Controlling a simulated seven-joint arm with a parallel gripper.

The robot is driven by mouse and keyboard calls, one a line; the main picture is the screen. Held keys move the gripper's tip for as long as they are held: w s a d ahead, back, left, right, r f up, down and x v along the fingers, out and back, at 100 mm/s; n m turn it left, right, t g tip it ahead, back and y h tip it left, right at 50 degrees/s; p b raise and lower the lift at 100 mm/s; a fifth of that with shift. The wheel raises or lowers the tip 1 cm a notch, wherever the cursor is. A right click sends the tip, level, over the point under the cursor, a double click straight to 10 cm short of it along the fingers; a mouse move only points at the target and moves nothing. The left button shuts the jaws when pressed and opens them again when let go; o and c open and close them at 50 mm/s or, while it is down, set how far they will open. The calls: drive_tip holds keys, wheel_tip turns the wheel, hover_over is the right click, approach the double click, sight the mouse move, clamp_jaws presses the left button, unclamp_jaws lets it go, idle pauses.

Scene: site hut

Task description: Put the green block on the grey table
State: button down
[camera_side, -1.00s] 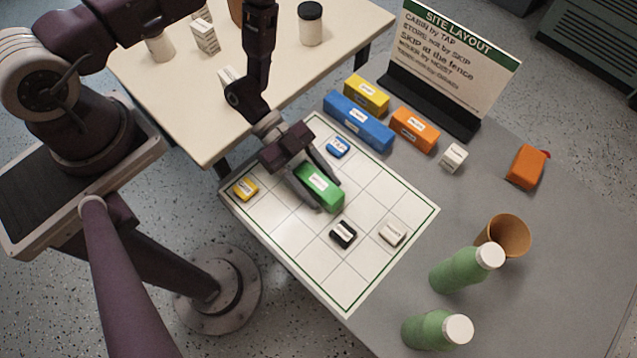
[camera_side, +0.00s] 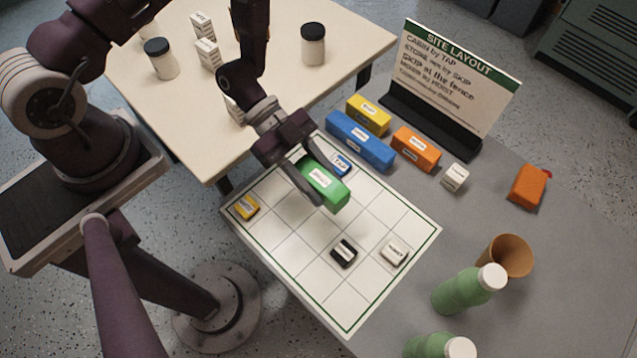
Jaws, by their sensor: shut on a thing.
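The green block (camera_side: 324,183) has a white label. My gripper (camera_side: 309,186) is shut on it and appears to hold it above the white grid board, near the small blue piece. The fingers hide part of the block's sides. The grey table (camera_side: 570,240) is the surface under the board, with bare grey to the board's right. The white grid board (camera_side: 290,255) lies on the table's left part.
On the board are yellow (camera_side: 246,206), blue (camera_side: 341,163), black (camera_side: 344,253) and white (camera_side: 394,253) pieces. Blue (camera_side: 360,140), yellow (camera_side: 368,115) and orange (camera_side: 416,149) blocks stand behind. Green bottles (camera_side: 460,292) and a brown cup (camera_side: 508,256) are right. A sign (camera_side: 455,85) stands behind.

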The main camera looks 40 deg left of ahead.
drive_tip(key=shift+r, duration=0.4)
drive_tip(key=w+a+r+n+t+y, duration=0.2)
drive_tip(key=w+a+r+n+t, duration=0.4)
drive_tip(key=w+a+r, duration=0.3)
drive_tip(key=w+a+r+n+t+y, duration=0.2)
drive_tip(key=w+a+r+n+y, duration=0.1)
drive_tip(key=a+r, duration=0.3)
drive_tip(key=w+a+r+n+t+y, duration=0.3)
drive_tip(key=a+r+n, duration=0.2)
drive_tip(key=a+r, duration=0.2)
drive_tip(key=shift+r+n+t+y, duration=0.3)
drive_tip(key=shift+r, duration=0.45)
